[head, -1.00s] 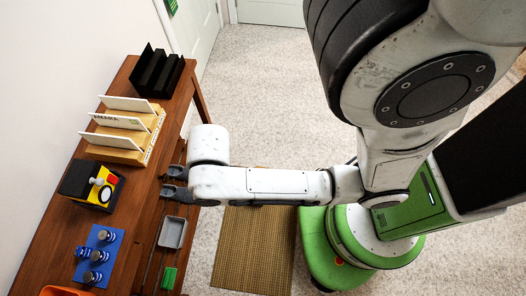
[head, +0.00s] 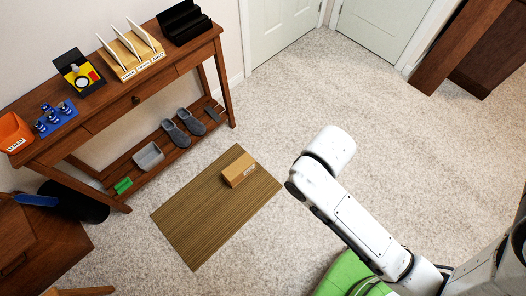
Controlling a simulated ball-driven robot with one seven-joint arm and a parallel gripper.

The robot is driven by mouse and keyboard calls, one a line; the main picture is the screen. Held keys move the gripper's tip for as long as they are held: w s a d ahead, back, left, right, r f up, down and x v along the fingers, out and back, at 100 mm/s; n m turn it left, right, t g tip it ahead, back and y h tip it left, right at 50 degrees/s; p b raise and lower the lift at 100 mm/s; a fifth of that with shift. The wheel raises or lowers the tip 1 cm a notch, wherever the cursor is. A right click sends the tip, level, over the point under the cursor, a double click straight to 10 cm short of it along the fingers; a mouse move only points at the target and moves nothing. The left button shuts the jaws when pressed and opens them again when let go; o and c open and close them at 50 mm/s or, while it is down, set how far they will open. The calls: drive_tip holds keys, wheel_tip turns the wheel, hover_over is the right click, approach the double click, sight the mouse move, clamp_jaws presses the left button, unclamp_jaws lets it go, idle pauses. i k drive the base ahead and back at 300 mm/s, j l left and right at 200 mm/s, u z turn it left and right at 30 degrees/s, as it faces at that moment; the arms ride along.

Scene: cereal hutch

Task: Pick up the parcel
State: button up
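The parcel (head: 238,170), a small brown cardboard box with a pale label on one side, lies on the striped brown mat (head: 205,217) near the mat's upper right part. The end of my arm is to the right of the parcel in the picture, with a clear gap between them. The fingers of my gripper do not show; the white wrist and arm links hide them. Nothing covers the parcel.
A wooden console table (head: 112,107) stands along the wall, with letter holders and small items on top. Its low shelf carries slippers (head: 184,127), a grey tray (head: 149,156) and a green brush (head: 122,186).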

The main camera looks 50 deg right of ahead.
sight(241, 169)
drive_tip(key=k+l, duration=0.1)
drive_tip(key=k, duration=0.3)
drive_tip(key=k+l+z, duration=0.15)
drive_tip(key=k, duration=0.2)
drive_tip(key=k+l, duration=0.1)
drive_tip(key=k, duration=0.3)
drive_tip(key=i+u, duration=0.1)
drive_tip(key=i, duration=0.35)
drive_tip(key=i+l+u, duration=0.1)
drive_tip(key=i, duration=0.35)
drive_tip(key=i+l+u, duration=0.1)
drive_tip(key=i, duration=0.35)
drive_tip(key=i+l+u, duration=0.1)
drive_tip(key=i, duration=0.3)
drive_tip(key=i+l+u, duration=0.1)
drive_tip(key=i+l, duration=0.2)
drive_tip(key=i, duration=0.15)
